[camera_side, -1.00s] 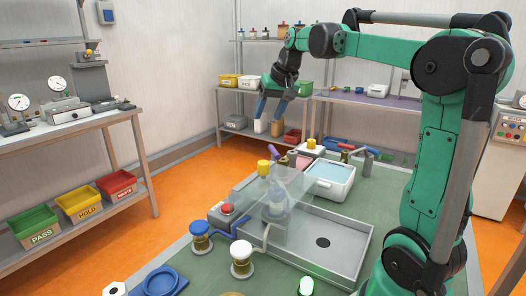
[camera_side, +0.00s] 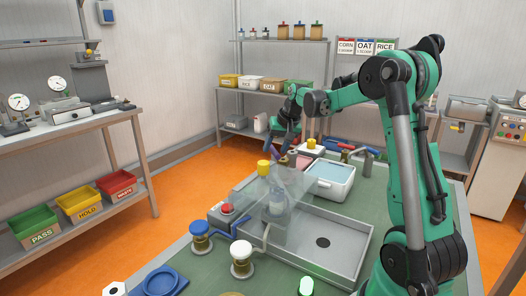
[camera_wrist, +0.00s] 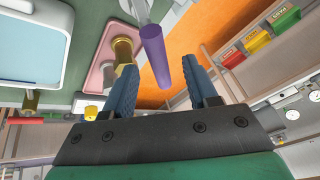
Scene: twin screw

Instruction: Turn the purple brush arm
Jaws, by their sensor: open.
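The purple brush arm (camera_side: 277,151) rises at a tilt from the clear-covered machine (camera_side: 272,195) in the middle of the bench. In the wrist view the purple brush arm (camera_wrist: 154,52) is a thick rod whose near end lies between my blue fingers. My gripper (camera_side: 284,146) is at the arm's upper end in the side view, partly overlapping it. In the wrist view my gripper (camera_wrist: 161,74) is open, with a gap on each side of the rod. I cannot tell whether a finger touches it.
A white tub of pale blue liquid (camera_side: 329,182) stands to the right of the machine. A yellow knob (camera_side: 263,167) is close by on the left. A red button (camera_side: 227,208), a blue-capped spool (camera_side: 200,236) and a white-capped spool (camera_side: 241,258) are nearer the front. A grey tray (camera_side: 340,245) lies at right.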

